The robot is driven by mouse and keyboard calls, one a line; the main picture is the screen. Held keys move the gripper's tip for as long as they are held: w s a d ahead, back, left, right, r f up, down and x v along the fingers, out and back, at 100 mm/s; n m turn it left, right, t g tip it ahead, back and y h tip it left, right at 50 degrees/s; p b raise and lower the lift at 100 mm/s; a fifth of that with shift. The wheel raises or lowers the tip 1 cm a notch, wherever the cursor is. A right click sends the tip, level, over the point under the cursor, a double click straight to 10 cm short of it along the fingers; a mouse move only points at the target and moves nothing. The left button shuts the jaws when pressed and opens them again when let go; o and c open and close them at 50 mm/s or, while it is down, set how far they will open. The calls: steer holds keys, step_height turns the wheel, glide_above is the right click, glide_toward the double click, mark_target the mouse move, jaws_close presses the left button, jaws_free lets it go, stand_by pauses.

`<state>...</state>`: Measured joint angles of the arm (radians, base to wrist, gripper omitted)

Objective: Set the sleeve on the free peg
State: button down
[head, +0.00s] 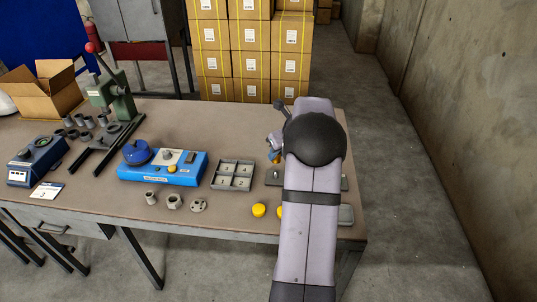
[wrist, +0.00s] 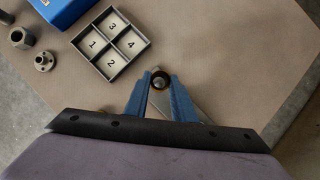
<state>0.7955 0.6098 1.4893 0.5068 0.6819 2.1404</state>
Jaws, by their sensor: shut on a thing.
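My gripper (wrist: 160,88) points down with its two blue fingers closed on a small round sleeve (wrist: 160,75). The sleeve has a brassy rim and a dark opening, with a grey round shape inside it. Whether that shape is a peg, and whether the sleeve is around it or above it, I cannot tell. A flat grey plate (wrist: 186,106) lies below the fingers, mostly covered by them. In the head view, my gripper (head: 274,156) is over the plate's left part (head: 272,177), and my arm hides most of the rest. No free peg shows clearly.
A grey tray with numbered compartments (head: 233,163) stands left of my gripper, beside a blue device (head: 175,174). Grey fittings (head: 174,201) and a yellow cap (head: 259,210) lie near the front edge. A green lever press (head: 118,104) stands farther left. Table between tray and plate is bare.

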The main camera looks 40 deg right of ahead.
mark_target(279, 159)
steer(key=shift+f, duration=0.1)
step_height(279, 159, down, 3)
steer(key=b, duration=0.4)
steer(key=shift+f+b, duration=0.1)
steer(key=shift+b, duration=0.3)
steer(key=shift+f, duration=0.5)
steer(key=shift+p, duration=1.15)
stand_by(0.6)
steer(key=shift+f, duration=1.5)
stand_by(1.7)
steer(key=c, duration=1)
jaws_free()
